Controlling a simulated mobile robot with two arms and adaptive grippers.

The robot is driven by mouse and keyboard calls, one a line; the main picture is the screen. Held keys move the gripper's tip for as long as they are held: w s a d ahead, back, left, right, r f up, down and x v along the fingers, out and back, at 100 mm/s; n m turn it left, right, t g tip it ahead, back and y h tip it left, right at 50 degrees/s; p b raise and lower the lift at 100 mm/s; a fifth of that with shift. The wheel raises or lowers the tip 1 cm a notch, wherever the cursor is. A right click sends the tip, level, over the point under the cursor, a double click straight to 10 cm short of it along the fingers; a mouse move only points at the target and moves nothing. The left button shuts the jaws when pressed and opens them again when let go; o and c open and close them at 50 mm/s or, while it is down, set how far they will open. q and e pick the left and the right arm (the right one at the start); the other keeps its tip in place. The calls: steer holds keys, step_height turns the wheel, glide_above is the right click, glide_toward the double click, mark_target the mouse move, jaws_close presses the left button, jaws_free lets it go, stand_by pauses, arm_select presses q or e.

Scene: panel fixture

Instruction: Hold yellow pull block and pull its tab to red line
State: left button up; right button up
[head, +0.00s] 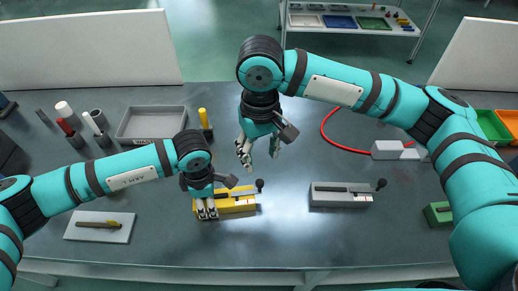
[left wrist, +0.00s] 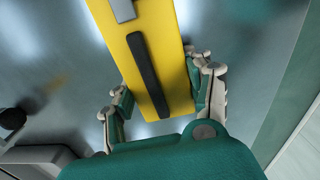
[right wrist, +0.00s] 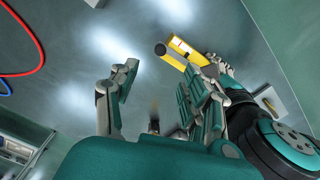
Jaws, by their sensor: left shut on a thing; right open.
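The yellow pull block (head: 236,206) lies on the bench with a dark strip along its top. A grey tab with a dark round knob (head: 259,184) sticks out at its right end. My left gripper (head: 206,211) is shut on the block's left part; the left wrist view shows its fingers on both sides of the yellow body (left wrist: 168,62). My right gripper (head: 259,158) is open and empty, above and behind the block. In the right wrist view the block's knob (right wrist: 160,49) shows beyond the open fingers (right wrist: 160,80).
A similar grey block (head: 340,196) with a dark knob lies to the right. A green block (head: 438,214) is farther right. A grey tray (head: 150,124), a yellow post and several cylinders stand behind left. A red cable (head: 335,140) curves behind. Bench between the yellow and grey blocks is clear.

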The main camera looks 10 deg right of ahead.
mark_target(260, 182)
step_height(260, 182, down, 12)
steer(key=n, duration=1.2)
steer(key=shift+s+r+n, duration=0.1)
steer(key=shift+r+n, duration=0.1)
steer(key=shift+n, duration=0.2)
jaws_close()
